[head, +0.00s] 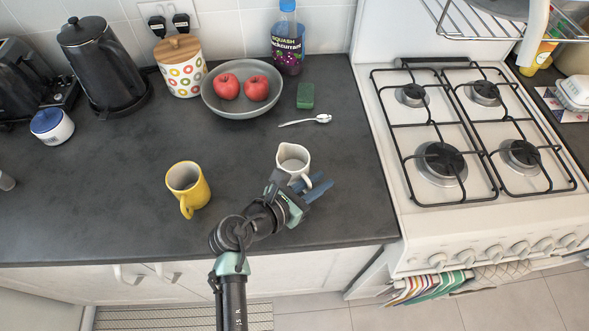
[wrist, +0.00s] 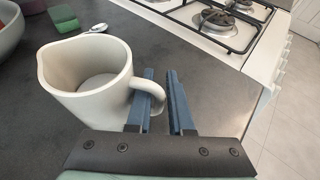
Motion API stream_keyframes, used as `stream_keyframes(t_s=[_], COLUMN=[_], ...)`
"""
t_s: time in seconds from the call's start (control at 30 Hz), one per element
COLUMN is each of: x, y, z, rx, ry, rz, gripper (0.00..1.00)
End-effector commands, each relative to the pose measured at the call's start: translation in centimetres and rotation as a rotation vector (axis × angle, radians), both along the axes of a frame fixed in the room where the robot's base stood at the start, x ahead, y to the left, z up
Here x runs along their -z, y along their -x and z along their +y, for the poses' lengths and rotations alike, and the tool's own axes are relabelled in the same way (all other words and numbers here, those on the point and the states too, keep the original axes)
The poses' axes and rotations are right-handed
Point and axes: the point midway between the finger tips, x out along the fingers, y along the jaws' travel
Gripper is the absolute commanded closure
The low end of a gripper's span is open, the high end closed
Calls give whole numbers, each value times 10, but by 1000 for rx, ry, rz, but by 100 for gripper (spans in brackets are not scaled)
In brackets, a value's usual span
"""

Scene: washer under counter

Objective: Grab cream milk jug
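The cream milk jug (head: 292,160) stands upright on the dark counter, its handle toward the front right. It fills the left of the wrist view (wrist: 82,85), where it looks empty. My gripper (head: 319,188) is beside the jug at its handle side. In the wrist view my gripper (wrist: 163,84) has its two blue fingers apart, with a gap between them. The left finger overlaps the handle loop (wrist: 154,87), and the right finger is outside it. I cannot tell whether the finger touches the handle.
A yellow mug (head: 187,188) stands left of the jug. A spoon (head: 305,121), green sponge (head: 305,95) and grey bowl (head: 242,110) with red apples lie behind. The gas stove (head: 470,140) is to the right. Counter between mug and jug is clear.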

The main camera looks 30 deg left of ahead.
Motion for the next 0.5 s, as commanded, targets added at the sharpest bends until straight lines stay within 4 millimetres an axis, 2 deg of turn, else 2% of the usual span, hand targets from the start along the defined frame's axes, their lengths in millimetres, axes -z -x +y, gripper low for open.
stream_keyframes(t_s=[0.23,0.37,0.5], x=[1,1,1], y=[-2,-2,-2], z=[-1,-1,-1], rx=[0,0,-1], ry=[0,0,-1], rz=[1,1,1], gripper=[80,100,100])
